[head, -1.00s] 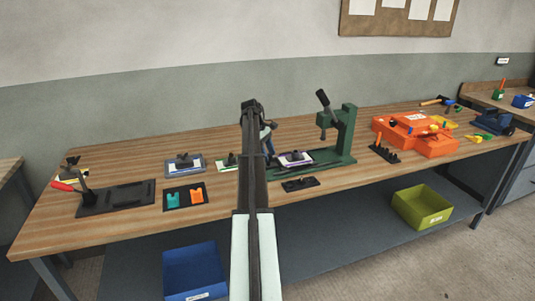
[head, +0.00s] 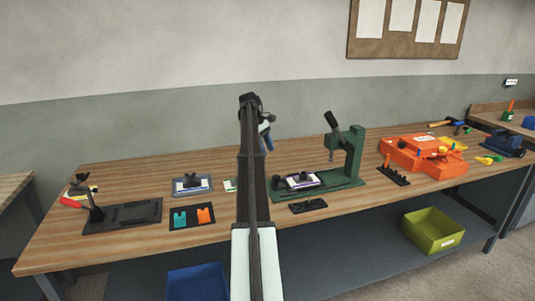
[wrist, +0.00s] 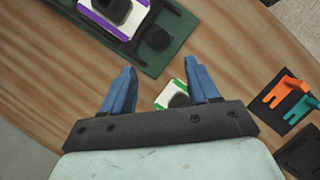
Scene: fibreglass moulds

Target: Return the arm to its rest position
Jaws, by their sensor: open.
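My gripper (wrist: 163,92) is open in the wrist view, with its two blue fingers apart and nothing between them touching either one. It hangs above the wooden workbench (wrist: 50,75). In the head view my arm stands upright in front of the bench, and the gripper (head: 266,137) shows only in part beside the arm's top. A green-edged white plate with a dark knob (wrist: 172,95) lies on the bench below the fingers; in the head view my arm hides most of it.
A green press (head: 352,155) holds a purple-edged plate (head: 303,182). A black tray (head: 192,224) carries teal and orange pieces. A toggle clamp on a black base (head: 122,217) stands at left. An orange case (head: 425,155) sits at right. Blue (head: 198,283) and green bins (head: 433,230) are below.

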